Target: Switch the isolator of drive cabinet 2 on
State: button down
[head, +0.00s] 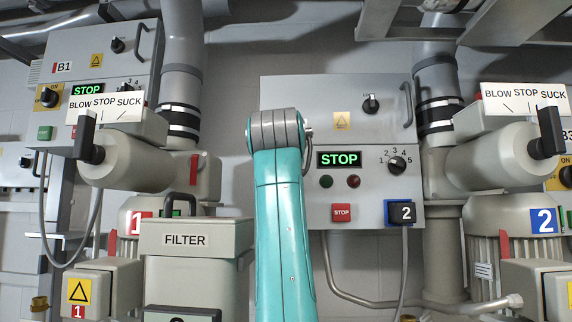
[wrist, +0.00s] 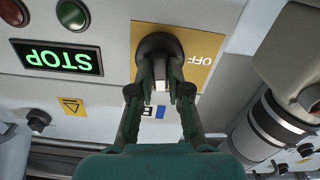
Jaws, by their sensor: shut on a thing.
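Drive cabinet 2 (head: 290,95) is the grey box at the middle, with a blue-backed "2" plate and a green STOP display (head: 339,159). Its isolator is hidden behind my arm in the head view. In the wrist view, which is upside down, the isolator is a black rotary knob (wrist: 158,45) on a yellow plate (wrist: 205,50) marked OFF. My gripper (wrist: 160,92) is shut on this knob, one finger on each side. The display (wrist: 58,58) reads STOP.
Green and red lamps (head: 340,181), a red stop button (head: 341,212) and a numbered selector (head: 397,164) sit right of my arm. Cabinet B1 (head: 110,60) is at the left. Blow/suck valves flank the cabinet. A FILTER box (head: 188,238) stands low left of my arm.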

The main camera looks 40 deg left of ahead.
jog(key=shift+m, duration=1)
jog(key=shift+f, duration=0.1)
jog(key=c, duration=1.1)
grip_release()
jog(key=shift+w, duration=0.1)
jog(key=shift+d, duration=0.1)
jog(key=shift+v, duration=6)
